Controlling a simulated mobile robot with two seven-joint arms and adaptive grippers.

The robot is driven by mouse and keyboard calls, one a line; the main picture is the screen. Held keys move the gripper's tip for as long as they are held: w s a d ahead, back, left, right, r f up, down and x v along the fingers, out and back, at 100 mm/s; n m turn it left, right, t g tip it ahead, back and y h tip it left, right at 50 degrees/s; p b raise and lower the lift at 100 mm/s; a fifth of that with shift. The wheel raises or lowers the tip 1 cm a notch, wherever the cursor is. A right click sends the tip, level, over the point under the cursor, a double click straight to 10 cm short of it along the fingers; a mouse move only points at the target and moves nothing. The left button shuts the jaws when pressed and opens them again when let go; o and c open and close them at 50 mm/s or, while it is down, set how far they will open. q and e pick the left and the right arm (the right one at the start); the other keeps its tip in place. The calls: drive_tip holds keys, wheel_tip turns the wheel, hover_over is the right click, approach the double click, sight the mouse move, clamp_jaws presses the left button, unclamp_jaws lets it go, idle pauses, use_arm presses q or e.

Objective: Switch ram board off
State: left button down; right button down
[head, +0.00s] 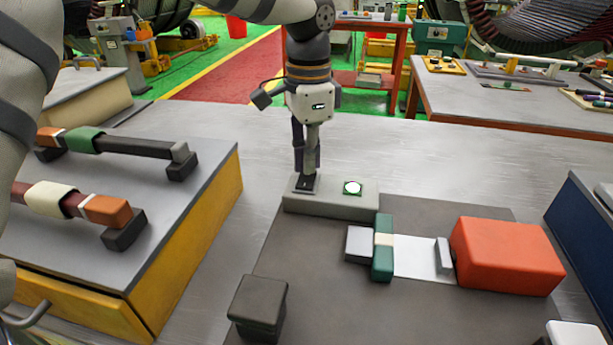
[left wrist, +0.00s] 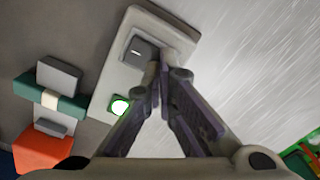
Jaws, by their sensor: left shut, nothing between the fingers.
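The ram board (head: 332,202) is a grey panel on the dark base plate, with a dark rocker switch at its left and a round white lamp (head: 352,187) with a green surround at its right. The lamp looks lit. My left gripper (head: 306,178) points down over the switch, shut and empty, partly covering it. In the left wrist view the fingertips (left wrist: 163,72) are beside the dark switch (left wrist: 138,52), at its edge; I cannot tell whether they touch it. The lit lamp (left wrist: 120,106) shows left of the fingers. My right gripper is not in view.
A red block (head: 505,256) with a silver rod and green plate (head: 383,262) sits right of the panel. A dark block (head: 257,305) stands at front left. A yellow-sided case (head: 190,240) with handled bars is at left, a blue box (head: 580,235) at right.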

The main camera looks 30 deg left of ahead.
use_arm(q)
drive_tip(key=shift+f, duration=0.35)
drive_tip(key=shift+r, duration=3.55)
